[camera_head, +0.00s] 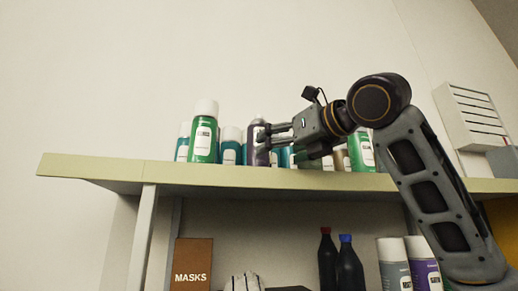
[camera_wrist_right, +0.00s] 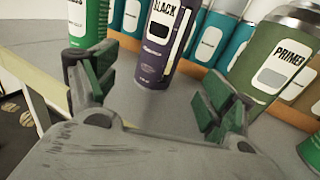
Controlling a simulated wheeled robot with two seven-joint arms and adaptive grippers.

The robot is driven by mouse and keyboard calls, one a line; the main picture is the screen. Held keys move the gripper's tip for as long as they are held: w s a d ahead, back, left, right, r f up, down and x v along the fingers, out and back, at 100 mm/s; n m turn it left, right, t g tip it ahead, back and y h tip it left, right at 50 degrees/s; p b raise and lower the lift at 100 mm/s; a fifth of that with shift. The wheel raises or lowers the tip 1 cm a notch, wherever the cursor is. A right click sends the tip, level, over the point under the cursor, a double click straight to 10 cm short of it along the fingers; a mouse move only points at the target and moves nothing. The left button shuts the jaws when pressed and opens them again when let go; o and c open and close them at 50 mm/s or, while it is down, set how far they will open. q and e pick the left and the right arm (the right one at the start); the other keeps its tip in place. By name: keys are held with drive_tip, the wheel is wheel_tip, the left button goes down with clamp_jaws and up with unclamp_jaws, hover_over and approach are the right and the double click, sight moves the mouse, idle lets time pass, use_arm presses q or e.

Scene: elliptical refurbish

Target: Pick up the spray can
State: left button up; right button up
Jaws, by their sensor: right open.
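Several spray cans stand upright on the top shelf. A dark purple can labelled BLACK (camera_head: 257,146) is straight ahead of my right gripper (camera_head: 268,140). In the right wrist view this can (camera_wrist_right: 157,45) shows in the gap between the two green-padded fingers of the open gripper (camera_wrist_right: 160,88). The fingers are empty; the can looks upright and just beyond their tips, though the exact depth is hard to tell. A green can with a white cap (camera_head: 203,135) stands to its left, and it also shows in the wrist view (camera_wrist_right: 87,22). My left gripper is not in view.
Teal cans (camera_wrist_right: 208,40) stand behind the purple can. An olive can labelled PRIMER (camera_wrist_right: 272,55) is close to the right finger. The top shelf (camera_head: 110,168) ends at a front edge. Below are a MASKS box (camera_head: 191,262), dark bottles (camera_head: 348,265) and more cans (camera_head: 394,262).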

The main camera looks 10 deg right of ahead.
sight(266, 155)
drive_tip(key=shift+p+x, duration=0.4)
drive_tip(key=shift+x, duration=1.65)
drive_tip(key=shift+p+x, duration=0.7)
drive_tip(key=shift+x, duration=0.7)
drive_tip(key=shift+p+x, duration=0.35)
drive_tip(key=shift+x, duration=0.9)
drive_tip(key=shift+d, duration=0.1)
drive_tip(key=shift+s, duration=0.1)
drive_tip(key=c, duration=1.2)
drive_tip(key=shift+r, duration=0.15)
drive_tip(key=shift+c, duration=0.2)
